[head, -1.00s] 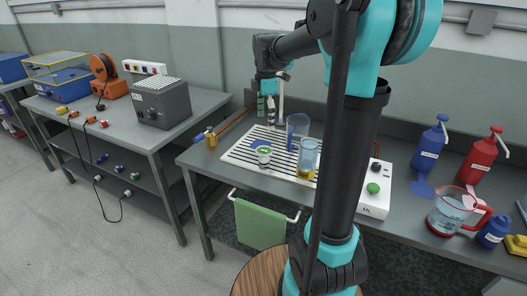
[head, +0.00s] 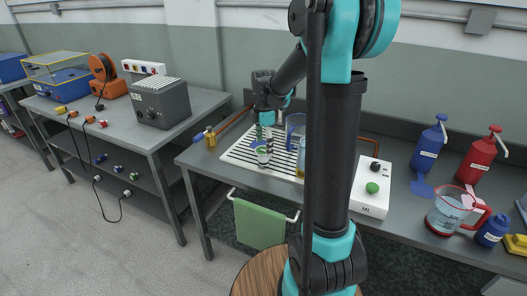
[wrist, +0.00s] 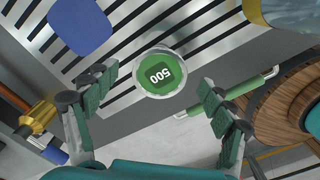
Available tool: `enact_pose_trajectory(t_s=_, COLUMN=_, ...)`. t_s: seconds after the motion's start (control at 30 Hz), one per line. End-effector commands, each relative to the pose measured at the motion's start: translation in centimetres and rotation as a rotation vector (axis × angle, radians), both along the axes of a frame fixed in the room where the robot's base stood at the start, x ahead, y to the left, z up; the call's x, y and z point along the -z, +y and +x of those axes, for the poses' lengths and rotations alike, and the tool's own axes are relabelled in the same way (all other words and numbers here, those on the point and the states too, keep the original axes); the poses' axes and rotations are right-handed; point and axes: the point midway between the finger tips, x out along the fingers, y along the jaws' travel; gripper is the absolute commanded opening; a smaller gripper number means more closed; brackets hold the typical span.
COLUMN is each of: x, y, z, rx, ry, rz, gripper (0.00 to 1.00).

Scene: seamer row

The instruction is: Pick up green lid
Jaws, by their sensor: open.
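The green lid (wrist: 160,74) is a round green disc marked 500 with a pale rim around it. In the wrist view it sits at upper middle, beyond and between my fingertips. In the head view the green lid (head: 263,152) shows small near the front edge of the slotted white drain board (head: 236,155). It appears to top a small light container. My gripper (wrist: 155,95) is open and empty, with its two green padded fingers spread to either side of the lid. In the head view my gripper (head: 263,138) hangs just above the lid, partly covering it.
A green towel (head: 260,223) hangs on the front rail.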

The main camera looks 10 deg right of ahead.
Motion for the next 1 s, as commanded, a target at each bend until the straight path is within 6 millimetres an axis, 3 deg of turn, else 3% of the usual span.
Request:
enact_pose_trajectory(t_s=0.97, x=0.48, y=0.00, z=-0.02, rx=0.000, ry=0.000, rz=0.000, gripper=0.83)
enact_pose_trajectory(t_s=1.0, x=0.48, y=0.00, z=-0.02, rx=0.000, ry=0.000, rz=0.000, gripper=0.79)
